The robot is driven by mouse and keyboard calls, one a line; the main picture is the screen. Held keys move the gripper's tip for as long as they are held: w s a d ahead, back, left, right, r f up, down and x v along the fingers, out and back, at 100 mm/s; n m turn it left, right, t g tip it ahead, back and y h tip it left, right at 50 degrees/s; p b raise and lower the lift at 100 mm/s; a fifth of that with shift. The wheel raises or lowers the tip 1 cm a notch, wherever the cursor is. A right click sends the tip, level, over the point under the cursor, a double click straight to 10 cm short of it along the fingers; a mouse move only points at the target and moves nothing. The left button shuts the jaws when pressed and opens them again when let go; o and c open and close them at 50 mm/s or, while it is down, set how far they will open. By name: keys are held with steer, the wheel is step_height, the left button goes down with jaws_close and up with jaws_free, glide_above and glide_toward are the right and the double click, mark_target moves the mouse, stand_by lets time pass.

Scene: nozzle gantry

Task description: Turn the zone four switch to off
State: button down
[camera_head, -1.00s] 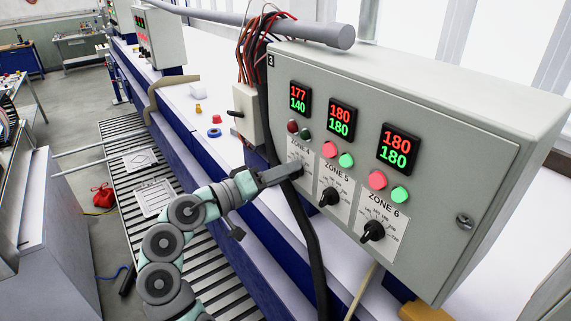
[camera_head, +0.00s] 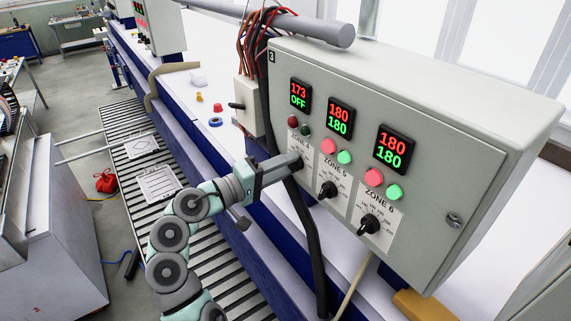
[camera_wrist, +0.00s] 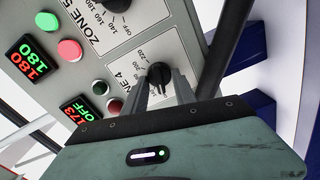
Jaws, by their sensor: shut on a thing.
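The zone four switch (camera_wrist: 158,75) is a black rotary knob on a white dial plate (camera_wrist: 131,61) marked with temperature numbers. My gripper (camera_wrist: 162,86) is shut on this knob, one finger on each side. In the head view my gripper (camera_head: 297,165) reaches the panel from the left and covers most of the knob. The zone four display (camera_head: 299,95) reads 173 in red and OFF in green. The red lamp (camera_head: 293,122) and green lamp (camera_head: 305,130) below it look dark.
The grey control box (camera_head: 440,190) also carries the zone five knob (camera_head: 327,189) and zone six knob (camera_head: 369,224). Their displays (camera_head: 341,118) (camera_head: 395,149) read 180 over 180, with bright lamps. A thick black cable (camera_head: 307,225) hangs just below my gripper.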

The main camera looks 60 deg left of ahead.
steer(key=c, duration=1)
jaws_free()
steer(key=shift+s, duration=0.1)
steer(key=s+b, duration=0.1)
steer(key=s, duration=0.2)
steer(key=s+d+b, duration=0.1)
steer(key=s, duration=0.3)
steer(key=s+d+b, duration=0.1)
steer(key=s, duration=0.2)
steer(key=shift+s, duration=0.25)
